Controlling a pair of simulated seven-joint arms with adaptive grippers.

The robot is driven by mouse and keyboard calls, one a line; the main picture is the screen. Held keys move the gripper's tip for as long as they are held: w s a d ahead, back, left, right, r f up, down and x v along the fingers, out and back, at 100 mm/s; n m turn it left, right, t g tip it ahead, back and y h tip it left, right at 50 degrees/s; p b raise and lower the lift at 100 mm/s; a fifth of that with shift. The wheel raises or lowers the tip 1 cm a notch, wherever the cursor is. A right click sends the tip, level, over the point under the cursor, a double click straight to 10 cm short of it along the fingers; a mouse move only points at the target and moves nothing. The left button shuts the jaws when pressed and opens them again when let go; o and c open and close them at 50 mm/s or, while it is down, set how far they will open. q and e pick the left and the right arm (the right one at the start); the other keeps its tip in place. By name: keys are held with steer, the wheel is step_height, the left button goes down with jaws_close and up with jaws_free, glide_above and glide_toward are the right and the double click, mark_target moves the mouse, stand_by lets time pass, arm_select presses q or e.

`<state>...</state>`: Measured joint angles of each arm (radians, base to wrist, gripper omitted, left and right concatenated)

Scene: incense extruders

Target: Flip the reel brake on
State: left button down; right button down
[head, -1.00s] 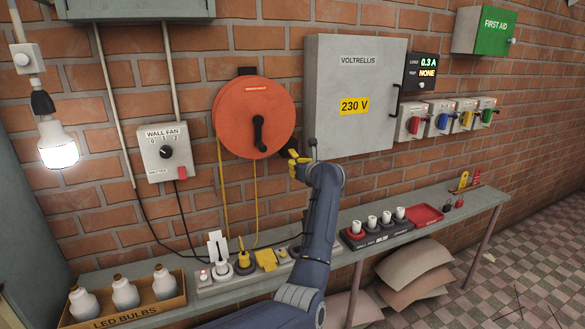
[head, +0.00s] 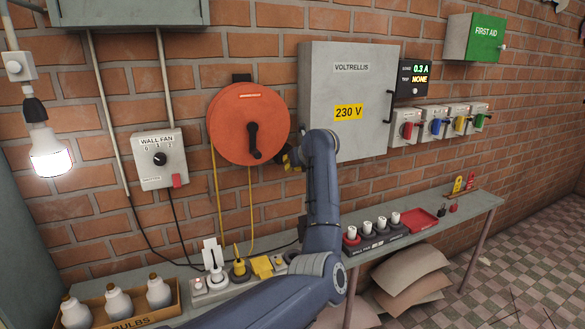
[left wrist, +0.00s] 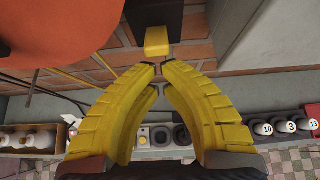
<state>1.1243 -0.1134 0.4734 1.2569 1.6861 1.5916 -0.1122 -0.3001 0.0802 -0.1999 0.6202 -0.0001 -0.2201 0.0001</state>
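The orange cable reel (head: 237,108) with a dark crank hangs on the brick wall, left of the grey VOLTRELLIS cabinet. Its orange edge (left wrist: 50,35) fills the upper left of the left wrist view. In that view a yellow block (left wrist: 157,40) juts from a black mount (left wrist: 155,15) beside the reel; it looks like the brake lever. In the head view my gripper hides that spot. My left gripper (left wrist: 160,68) has its yellow fingertips nearly together, with nothing seen between them, just below the yellow block in the picture. In the head view it (head: 284,158) is at the reel's lower right. My right gripper is not in view.
The grey cabinet (head: 345,80) stands close on the right of my left gripper. A wall fan switch (head: 160,158) is left of the reel. Yellow cords (head: 216,200) hang below it. The bench (head: 440,205) below carries sockets, plugs and a bulb box (head: 125,310).

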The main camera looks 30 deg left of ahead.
arm_select(q)
steer(key=shift+r, duration=0.55)
steer(key=shift+f, duration=0.1)
steer(key=d+f+v, duration=0.1)
steer(key=v, duration=0.8)
steer(key=shift+s+f, duration=0.3)
steer(key=shift+s, duration=0.15)
steer(key=shift+d, duration=0.1)
